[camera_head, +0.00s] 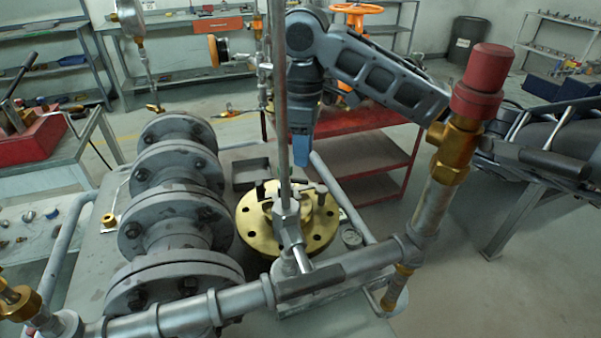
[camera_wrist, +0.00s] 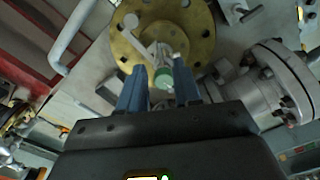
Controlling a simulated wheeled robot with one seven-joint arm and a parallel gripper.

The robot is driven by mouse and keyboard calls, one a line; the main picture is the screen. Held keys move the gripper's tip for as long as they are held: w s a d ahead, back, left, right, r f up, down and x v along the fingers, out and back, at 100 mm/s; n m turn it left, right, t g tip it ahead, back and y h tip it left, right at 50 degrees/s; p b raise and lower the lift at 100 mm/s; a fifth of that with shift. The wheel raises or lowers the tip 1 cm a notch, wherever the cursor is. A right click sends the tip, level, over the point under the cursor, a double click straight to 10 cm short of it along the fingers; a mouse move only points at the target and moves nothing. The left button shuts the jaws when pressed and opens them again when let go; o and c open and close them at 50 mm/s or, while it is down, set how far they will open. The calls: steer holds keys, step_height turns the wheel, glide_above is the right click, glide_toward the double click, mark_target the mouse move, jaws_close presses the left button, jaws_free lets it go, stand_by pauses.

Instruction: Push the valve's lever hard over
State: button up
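A round brass flange (camera_head: 287,230) with bolt holes lies on the grey bench. It also shows in the wrist view (camera_wrist: 196,45). Pale metal valve parts stand on it, with a light bar (camera_wrist: 140,42) reaching across it. A short piece with a green end (camera_wrist: 163,80) shows between my fingers in the wrist view. I cannot tell surely which part is the lever. My gripper (camera_wrist: 159,76) is open, its two blue fingers spread on either side of the green-ended piece, with gaps visible. In the head view my gripper (camera_head: 303,158) points down behind a thin upright rod, above the flange's far side.
A row of grey flanged pipes (camera_head: 172,222) stands left of the flange. A grey pipe (camera_head: 240,298) crosses in front and rises at right to a red-capped brass fitting (camera_head: 478,82). The thin upright rod (camera_head: 281,90) stands close to my gripper. A red cart (camera_head: 368,150) is behind.

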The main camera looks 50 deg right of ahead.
mark_target(294, 181)
steer(key=shift+f, duration=3.15)
steer(key=shift+c, duration=0.5)
jaws_close()
